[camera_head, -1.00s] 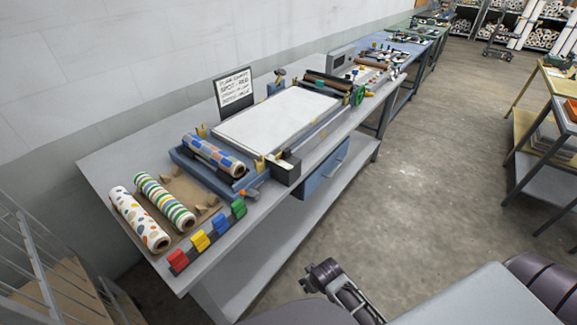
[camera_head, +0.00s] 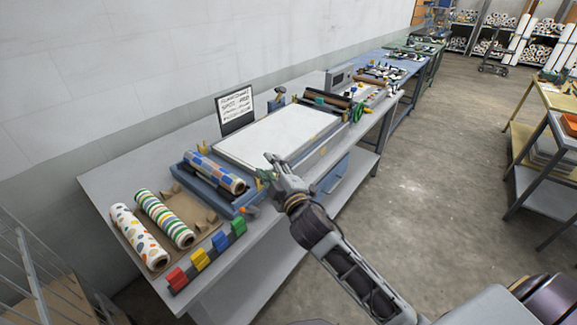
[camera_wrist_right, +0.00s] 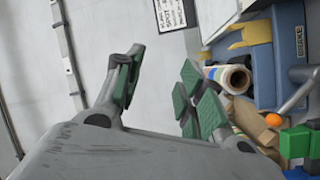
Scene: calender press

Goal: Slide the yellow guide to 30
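A yellow piece (camera_head: 203,147) stands at the near left corner of the white press bed (camera_head: 270,138). In the right wrist view, a yellow bracket (camera_wrist_right: 252,35) sits on the blue frame (camera_wrist_right: 285,55). I cannot tell for sure which yellow part is the guide. No scale number is legible. My right gripper (camera_head: 267,166) is over the near front corner of the press and hides the parts there. In the wrist view my right gripper (camera_wrist_right: 158,88) has its green-padded fingers spread with nothing between them. My left gripper is not in view.
A patterned roll (camera_head: 213,171) lies in the blue tray. Two rolls (camera_head: 138,236) lie on a brown board at the left. Red, yellow, blue and green clips (camera_head: 200,260) line the front edge. A sign (camera_head: 235,110) stands behind. A green handwheel (camera_head: 357,112) is farther right.

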